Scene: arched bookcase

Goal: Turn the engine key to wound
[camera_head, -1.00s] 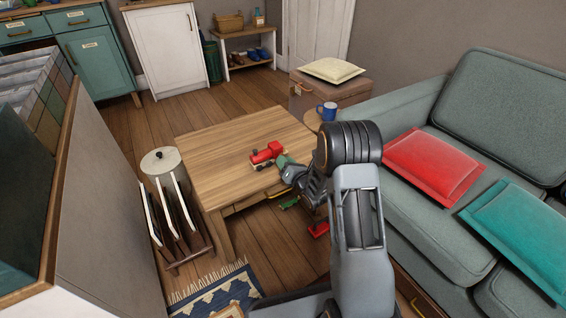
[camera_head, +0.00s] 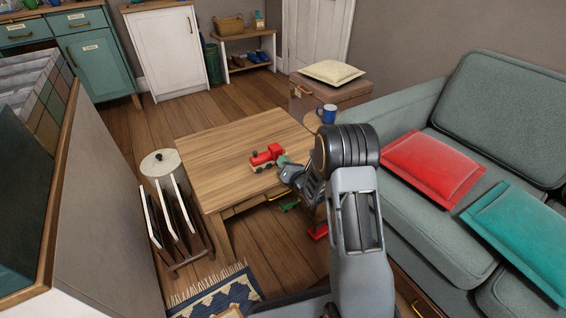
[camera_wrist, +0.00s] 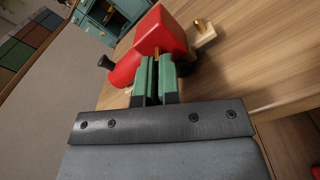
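The red toy engine (camera_head: 266,155) stands on the wooden table (camera_head: 225,160), near its right side. In the wrist view the engine (camera_wrist: 160,34) fills the upper middle, with a dark chimney at left and a dark wheel at right. My gripper (camera_head: 284,161) is at the engine's near right side. Its green fingers (camera_wrist: 156,72) are close together with a thin gap, their tips against the engine's red body. A small brass-coloured bit, the engine key (camera_wrist: 157,53), shows between the fingertips. Most of the key is hidden, so its angle cannot be told.
A pale wooden piece with a yellow peg (camera_wrist: 205,31) sits beside the engine. A blue mug (camera_head: 327,113) stands on a round surface behind my arm. The grey-green sofa (camera_head: 420,210) is at right, and a slatted rack (camera_head: 178,228) is left. The table's left half is clear.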

